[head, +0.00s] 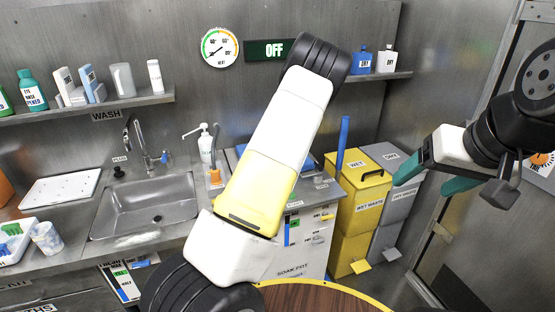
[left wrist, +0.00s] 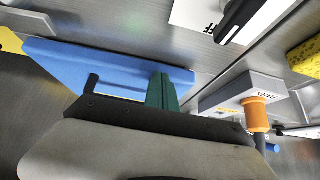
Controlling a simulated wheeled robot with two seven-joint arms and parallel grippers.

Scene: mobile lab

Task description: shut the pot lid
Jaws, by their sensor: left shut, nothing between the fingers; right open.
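The white cabinet marked SOAK POT (head: 305,258) stands right of the sink, largely hidden behind my left arm. A narrow upright blue piece (head: 343,142) rises at its right side; it looks like the pot lid standing open, seen edge-on. In the left wrist view a broad blue panel (left wrist: 70,62) lies close by, likely the same lid. My left gripper (left wrist: 163,88) is shut and empty, its green fingers in front of this panel; I cannot tell whether they touch. The arm hides it in the head view. My right gripper (head: 426,178) is open and empty at the right.
A yellow WET waste bin (head: 366,200) and a grey DRY bin (head: 398,210) stand to the right. The sink (head: 150,205) and an orange-handled fixture (head: 214,174) are to the left. A grey block with an orange cylinder (left wrist: 256,117) is near my left gripper.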

